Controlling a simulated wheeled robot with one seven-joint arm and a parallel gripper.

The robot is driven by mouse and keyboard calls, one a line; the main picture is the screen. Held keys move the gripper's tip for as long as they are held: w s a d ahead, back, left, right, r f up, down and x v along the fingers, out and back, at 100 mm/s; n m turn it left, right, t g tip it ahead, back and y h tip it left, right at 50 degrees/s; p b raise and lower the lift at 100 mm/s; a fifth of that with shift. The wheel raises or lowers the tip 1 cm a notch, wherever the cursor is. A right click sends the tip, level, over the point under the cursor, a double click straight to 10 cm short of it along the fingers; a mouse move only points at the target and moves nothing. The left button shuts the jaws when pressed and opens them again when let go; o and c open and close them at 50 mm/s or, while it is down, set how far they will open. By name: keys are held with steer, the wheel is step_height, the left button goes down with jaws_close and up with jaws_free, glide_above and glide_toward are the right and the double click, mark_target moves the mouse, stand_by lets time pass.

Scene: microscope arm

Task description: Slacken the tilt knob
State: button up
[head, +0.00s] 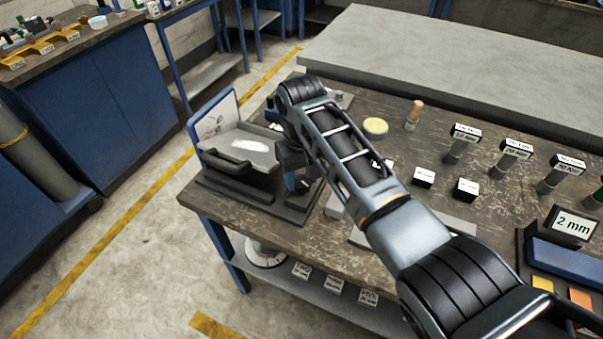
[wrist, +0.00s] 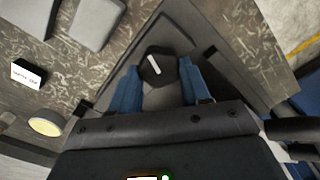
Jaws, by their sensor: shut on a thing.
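The tilt knob (wrist: 157,72) is a dark, faceted knob with a white line on its top, seen in the wrist view. My gripper (wrist: 159,67) has its two blue fingers on either side of the knob and is shut on it.
A dark stand with a grey tray (head: 238,150) and upright panel is left of my gripper on the workbench (head: 345,262). A yellow disc (head: 375,126), white-topped label blocks (head: 424,176) and several labelled tools (head: 462,140) stand to the right. The floor at left is clear.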

mark_target(301, 180)
steer(key=shift+n, duration=1.2)
steer(key=o, duration=1.1)
steer(key=shift+c, duration=0.2)
steer(key=shift+r+b, duration=0.5)
steer(key=shift+r, duration=3.45)
